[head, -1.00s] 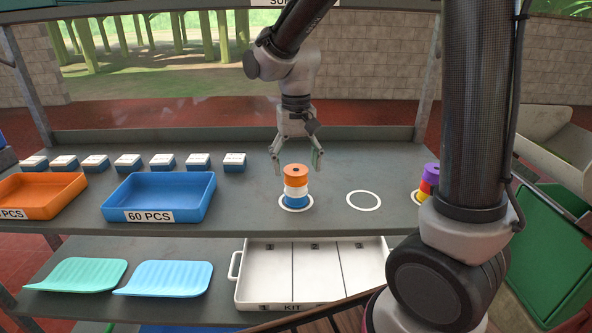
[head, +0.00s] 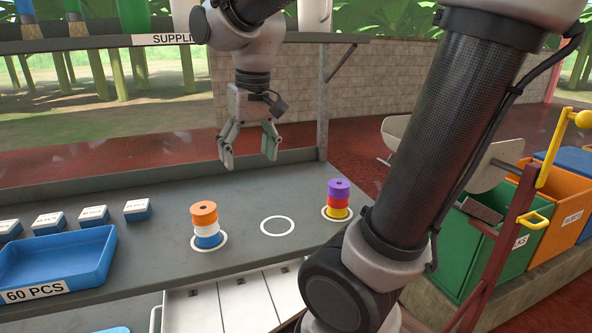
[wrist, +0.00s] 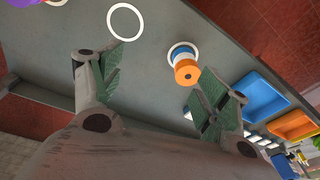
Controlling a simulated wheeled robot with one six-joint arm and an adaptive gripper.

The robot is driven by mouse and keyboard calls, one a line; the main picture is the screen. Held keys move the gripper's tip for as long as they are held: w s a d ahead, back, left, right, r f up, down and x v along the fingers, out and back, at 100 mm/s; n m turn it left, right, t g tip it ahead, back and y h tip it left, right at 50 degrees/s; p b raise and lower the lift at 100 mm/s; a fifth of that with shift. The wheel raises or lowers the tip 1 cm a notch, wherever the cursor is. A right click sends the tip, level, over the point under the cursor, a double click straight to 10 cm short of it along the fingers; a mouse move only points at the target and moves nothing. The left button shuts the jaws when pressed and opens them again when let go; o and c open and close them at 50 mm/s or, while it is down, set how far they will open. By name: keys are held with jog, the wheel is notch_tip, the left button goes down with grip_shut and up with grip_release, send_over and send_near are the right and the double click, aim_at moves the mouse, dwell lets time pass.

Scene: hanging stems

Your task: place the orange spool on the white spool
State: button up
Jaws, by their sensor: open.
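The orange spool (head: 203,211) sits on top of the white spool (head: 206,229), which rests on a blue spool (head: 208,240) inside a white ring on the shelf. In the wrist view the orange spool (wrist: 187,71) shows from above, apart from the fingers. My gripper (head: 250,162) is open and empty, raised above the shelf, behind and to the right of this stack. In the wrist view my gripper (wrist: 160,85) has its two green-padded fingers spread wide.
A second stack with a purple spool (head: 339,188) on top, then red and yellow, stands in a ring at the right. An empty white ring (head: 277,226) lies between the stacks. A blue tray (head: 60,262) and several small blue-and-white boxes (head: 93,216) are at the left.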

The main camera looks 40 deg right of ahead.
jog(key=s+d+f+t, duration=0.2)
jog(key=s+d, duration=0.4)
jog(key=s, duration=0.4)
jog(key=shift+s+n, duration=0.3)
jog(key=shift+n, duration=0.1)
dwell(0.4)
